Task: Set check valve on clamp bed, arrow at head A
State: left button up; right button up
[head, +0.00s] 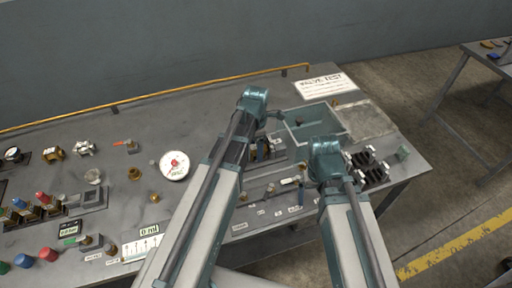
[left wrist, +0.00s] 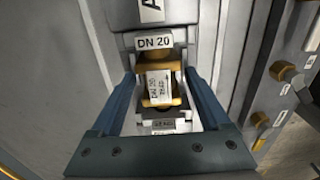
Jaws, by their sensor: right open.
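A brass check valve (left wrist: 160,98) with a white arrow label sits between the two blue fingers of my left gripper (left wrist: 160,88) in the left wrist view. Gaps show between the valve and the fingers, which look open. The valve lies at a grey fixture with a DN 20 plate (left wrist: 154,41) and a plate starting with A (left wrist: 151,9) beyond it. The label's arrow seems to run up the picture, but its print is small. In the head view my left arm partly hides the fixture. My right gripper (head: 325,165) is over the bench's right part, fingers mostly hidden.
A round gauge (head: 174,165), brass fittings and coloured knobs stand on the bench's left half. A grey-green tray (head: 318,107) and a VALVE TEST sheet (head: 325,86) lie at the back right. Dark black blocks (head: 372,166) stand by the right edge. Small tools lie near the front.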

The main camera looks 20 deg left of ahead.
pick_arm(q)
jog(key=shift+o, duration=0.4)
jog(key=shift+r, duration=0.1)
pick_arm(e)
jog(key=shift+r, duration=0.1)
pick_arm(q)
notch_tip(320, 180, up, 12)
jog(key=p, duration=1.2)
pick_arm(e)
notch_tip(320, 180, up, 12)
pick_arm(q)
notch_tip(320, 180, down, 12)
jog(key=b, duration=1.2)
pick_arm(e)
notch_tip(320, 180, down, 12)
jog(key=shift+f, duration=0.1)
jog(key=shift+r, duration=0.2)
